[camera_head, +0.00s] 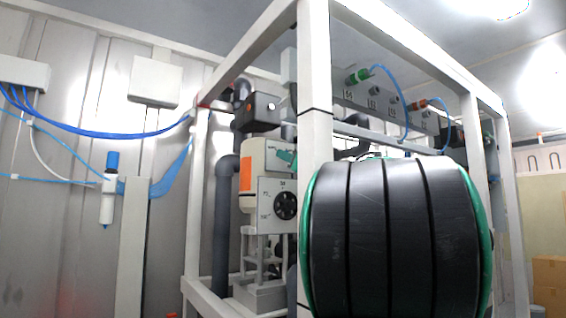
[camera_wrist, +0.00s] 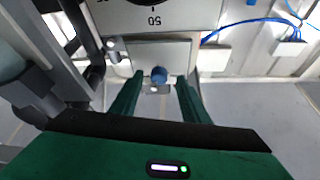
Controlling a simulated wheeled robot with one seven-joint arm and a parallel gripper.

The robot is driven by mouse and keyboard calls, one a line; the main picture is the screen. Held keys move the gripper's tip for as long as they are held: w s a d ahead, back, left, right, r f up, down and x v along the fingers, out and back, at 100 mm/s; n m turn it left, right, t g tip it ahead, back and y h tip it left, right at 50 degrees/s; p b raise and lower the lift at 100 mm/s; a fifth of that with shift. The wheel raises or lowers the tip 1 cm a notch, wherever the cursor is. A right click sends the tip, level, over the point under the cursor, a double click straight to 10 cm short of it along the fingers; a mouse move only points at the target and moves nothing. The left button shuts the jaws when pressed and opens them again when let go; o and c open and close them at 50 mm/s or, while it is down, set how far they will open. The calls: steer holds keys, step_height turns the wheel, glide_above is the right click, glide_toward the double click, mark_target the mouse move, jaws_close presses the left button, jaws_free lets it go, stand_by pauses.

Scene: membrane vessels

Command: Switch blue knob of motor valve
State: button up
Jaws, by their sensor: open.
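My gripper (camera_wrist: 160,80) is open, with one green finger on each side of the knob. The fingers look apart from the knob; how deep they reach is hard to tell. In the head view, a cream unit with a white plate and black dial (camera_head: 286,205) stands inside the frame; I cannot tell whether it is the same valve. My gripper and the blue knob are not visible there.
My dark arm link with green edges blocks the lower right of the head view. White frame posts (camera_head: 315,60) and grey pipes (camera_head: 227,220) surround the equipment. Blue hoses (camera_head: 100,133) run along the left wall. Grey floor (camera_wrist: 240,110) shows right in the wrist view.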

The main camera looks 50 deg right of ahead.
steer(key=v, duration=0.7)
steer(key=shift+s+a+f, duration=0.15)
steer(key=shift+s+a, duration=0.05)
steer(key=shift+s, duration=0.15)
